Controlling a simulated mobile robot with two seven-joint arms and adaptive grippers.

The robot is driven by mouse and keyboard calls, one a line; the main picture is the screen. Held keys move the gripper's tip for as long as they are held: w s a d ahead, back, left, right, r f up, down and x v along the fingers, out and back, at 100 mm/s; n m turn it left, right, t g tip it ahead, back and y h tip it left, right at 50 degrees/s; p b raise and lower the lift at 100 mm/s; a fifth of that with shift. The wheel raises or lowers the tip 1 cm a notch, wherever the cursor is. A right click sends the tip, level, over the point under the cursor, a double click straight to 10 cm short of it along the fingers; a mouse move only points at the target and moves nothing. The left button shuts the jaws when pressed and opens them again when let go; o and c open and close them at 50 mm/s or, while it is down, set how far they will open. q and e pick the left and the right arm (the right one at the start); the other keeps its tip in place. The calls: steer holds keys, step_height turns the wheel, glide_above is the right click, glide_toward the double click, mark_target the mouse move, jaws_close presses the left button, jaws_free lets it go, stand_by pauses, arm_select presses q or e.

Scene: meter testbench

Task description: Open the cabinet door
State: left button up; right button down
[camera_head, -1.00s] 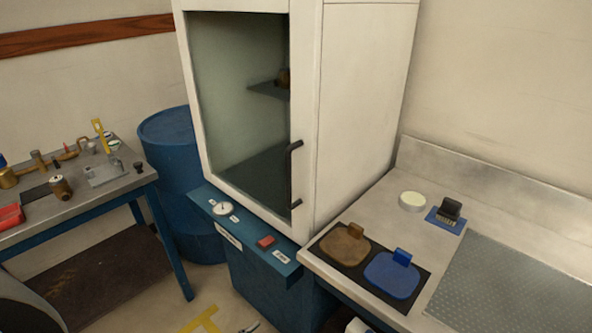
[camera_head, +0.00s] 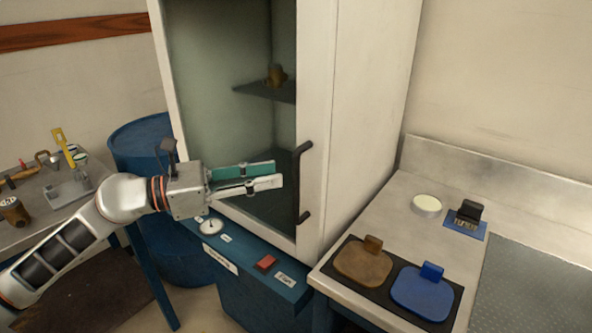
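The tall off-white cabinet (camera_head: 365,110) stands in the middle, with a dark-windowed door (camera_head: 311,60) on its front that looks closed. A black upright bar handle (camera_head: 303,182) is on the right side of the door frame. My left gripper (camera_head: 279,174) reaches in from the left in front of the window. Its two fingers, one teal and one whitish, point right at the handle with a narrow gap between them and nothing held. The fingertips are a little left of the handle, apart from it in the picture. My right gripper is not in view.
Below the cabinet is a blue ledge with a round dial (camera_head: 210,227) and a red button (camera_head: 265,262). A metal counter (camera_head: 395,209) with brown and blue pads stands close on the right. A blue barrel (camera_head: 140,140) and a tool bench (camera_head: 80,203) are at left.

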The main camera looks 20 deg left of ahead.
arm_select(q)
steer(key=p+x, duration=0.2)
steer(key=x, duration=0.4)
steer(key=shift+w+d, duration=0.15)
steer(key=shift+w, duration=0.1)
jaws_close()
